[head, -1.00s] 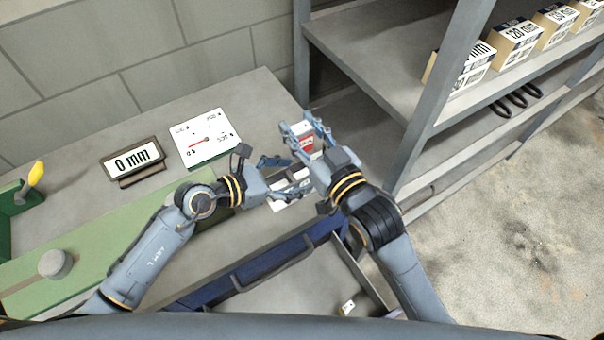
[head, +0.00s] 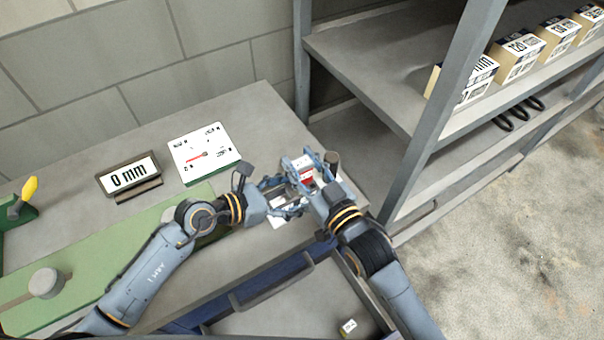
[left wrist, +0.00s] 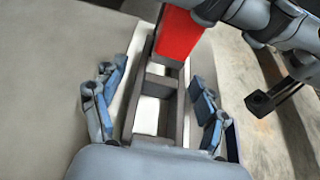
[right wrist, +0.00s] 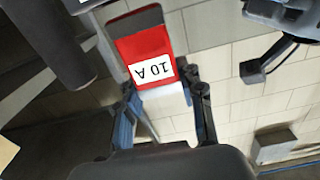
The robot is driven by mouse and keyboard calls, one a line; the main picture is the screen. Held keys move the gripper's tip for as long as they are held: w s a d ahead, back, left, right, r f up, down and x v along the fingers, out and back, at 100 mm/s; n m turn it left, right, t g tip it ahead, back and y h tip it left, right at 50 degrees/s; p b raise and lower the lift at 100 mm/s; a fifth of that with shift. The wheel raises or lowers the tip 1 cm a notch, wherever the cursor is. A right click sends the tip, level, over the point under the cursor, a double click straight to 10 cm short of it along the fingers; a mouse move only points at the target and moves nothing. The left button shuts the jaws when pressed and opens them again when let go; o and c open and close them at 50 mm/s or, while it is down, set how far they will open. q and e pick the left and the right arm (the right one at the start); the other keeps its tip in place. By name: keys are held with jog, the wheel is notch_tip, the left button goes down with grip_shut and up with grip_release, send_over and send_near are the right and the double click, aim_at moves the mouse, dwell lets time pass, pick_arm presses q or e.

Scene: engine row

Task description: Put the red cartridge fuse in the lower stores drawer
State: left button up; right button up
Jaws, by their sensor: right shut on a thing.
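The red cartridge fuse (head: 306,177) has a white 10 A label, which shows in the right wrist view (right wrist: 150,58). My right gripper (head: 308,165) is shut on its lower end and holds it at the bench's right end, close to my left gripper. The left wrist view shows the red fuse (left wrist: 180,35) beyond the left fingers. My left gripper (left wrist: 157,108) is open, its fingers on either side of a grey frame with white-bottomed compartments (left wrist: 152,84). An open drawer (head: 280,308) lies in front, below a blue front with a handle (head: 262,283).
A small labelled block (head: 348,327) lies in the open drawer. A gauge (head: 203,153) and a 0 mm display (head: 129,176) stand behind my left arm. A shelf post (head: 437,115) rises at right.

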aim_at(305, 180)
jog(key=shift+f+p, duration=0.35)
jog(key=shift+f, duration=1.45)
jog(key=shift+f, duration=0.1)
jog(key=shift+f, duration=0.15)
jog(key=o, duration=1.2)
jog(key=shift+o, duration=0.2)
